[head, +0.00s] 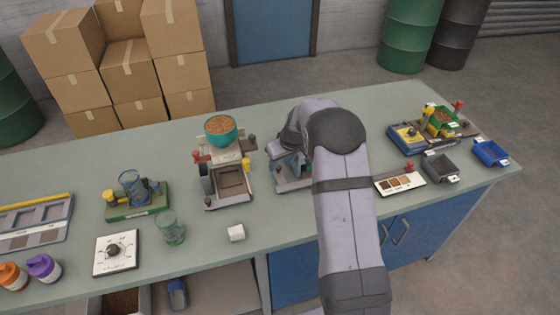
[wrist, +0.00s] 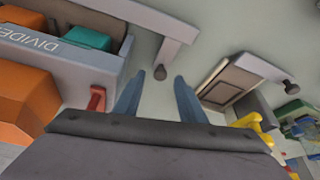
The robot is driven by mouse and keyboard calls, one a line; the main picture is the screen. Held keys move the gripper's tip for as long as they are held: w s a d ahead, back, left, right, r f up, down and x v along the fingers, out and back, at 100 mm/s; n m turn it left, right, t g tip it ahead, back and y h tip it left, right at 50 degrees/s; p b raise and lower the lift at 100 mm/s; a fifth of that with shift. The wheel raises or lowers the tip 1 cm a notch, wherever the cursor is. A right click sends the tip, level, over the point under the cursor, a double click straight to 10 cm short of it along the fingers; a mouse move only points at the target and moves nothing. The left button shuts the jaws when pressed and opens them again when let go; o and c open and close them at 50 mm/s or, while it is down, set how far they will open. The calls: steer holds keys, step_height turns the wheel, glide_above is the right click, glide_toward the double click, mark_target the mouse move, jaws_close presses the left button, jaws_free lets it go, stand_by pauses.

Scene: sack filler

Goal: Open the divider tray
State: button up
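The divider (wrist: 75,65) is at the left of the wrist view, a grey body with a "DIVIDER" label, a teal part (wrist: 88,38) and orange blocks (wrist: 60,82). In the head view the divider (head: 290,182) is mostly hidden behind my arm, and my gripper is hidden too.
A grey stand (head: 228,182) with a teal bowl (head: 221,130) is left of the divider; its knob (wrist: 291,86) shows in the wrist view. A swatch card (head: 400,183) and dark bin (head: 440,167) are to the right.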

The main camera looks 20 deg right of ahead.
steer(key=shift+w+f, duration=0.2)
steer(key=shift+f, duration=0.3)
jaws_close()
steer(key=s+b, duration=0.6)
steer(key=s, duration=0.4)
steer(key=shift+s, duration=0.15)
steer(key=shift+s+b, duration=0.35)
steer(key=shift+s, duration=0.05)
jaws_free()
